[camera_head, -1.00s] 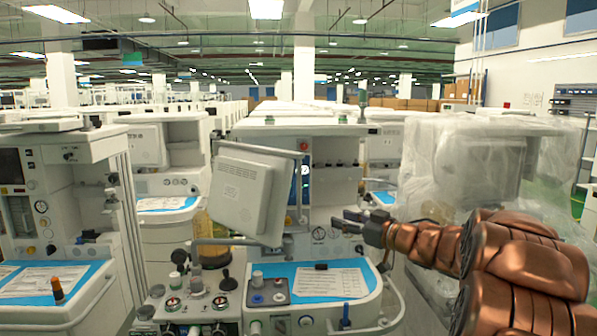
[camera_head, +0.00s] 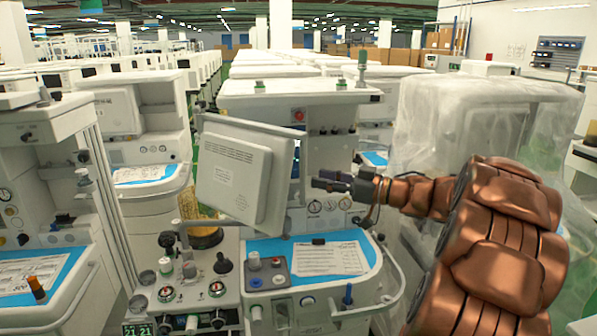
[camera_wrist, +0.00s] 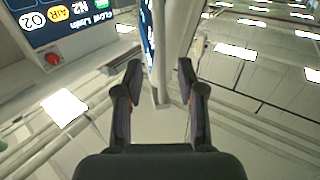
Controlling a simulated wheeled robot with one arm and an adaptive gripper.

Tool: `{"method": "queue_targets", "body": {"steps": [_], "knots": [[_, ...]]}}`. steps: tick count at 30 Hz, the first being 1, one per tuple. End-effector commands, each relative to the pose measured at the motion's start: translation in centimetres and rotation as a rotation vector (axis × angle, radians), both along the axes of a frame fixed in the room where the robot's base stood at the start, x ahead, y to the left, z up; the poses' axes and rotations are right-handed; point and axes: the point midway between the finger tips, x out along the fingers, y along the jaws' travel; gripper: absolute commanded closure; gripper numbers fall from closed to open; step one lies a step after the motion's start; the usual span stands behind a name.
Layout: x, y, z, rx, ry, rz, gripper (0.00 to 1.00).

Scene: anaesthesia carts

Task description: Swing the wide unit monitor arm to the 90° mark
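The wide unit's monitor (camera_head: 232,172) is a cream panel seen from its back, tilted, in front of the wide unit (camera_head: 300,93). Its support arm (camera_head: 205,224) shows low behind the controls. My gripper (camera_head: 322,182) is just right of the monitor's right edge, in front of the wide unit's face. In the wrist view my gripper (camera_wrist: 159,82) is open, with two dark fingers apart. The monitor's pale edge (camera_wrist: 172,45) runs upright between and beyond the fingertips; I cannot tell whether they touch it. I cannot make out a 90° mark.
A blue-topped work shelf (camera_head: 355,245) with a paper sheet lies below my gripper. A plastic-wrapped unit (camera_head: 480,110) stands close on the right. Another cart (camera_head: 40,190) stands at the left. A control panel with knobs (camera_head: 190,290) is below the monitor.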

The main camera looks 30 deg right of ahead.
Motion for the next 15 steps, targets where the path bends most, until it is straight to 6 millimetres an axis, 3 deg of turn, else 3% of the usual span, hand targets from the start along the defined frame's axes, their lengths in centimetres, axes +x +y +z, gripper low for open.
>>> {"method": "queue_targets", "body": {"steps": [15], "knots": [[4.8, 3.2, 0.2, 0.0, -0.001, 0.006, 0.61]]}}
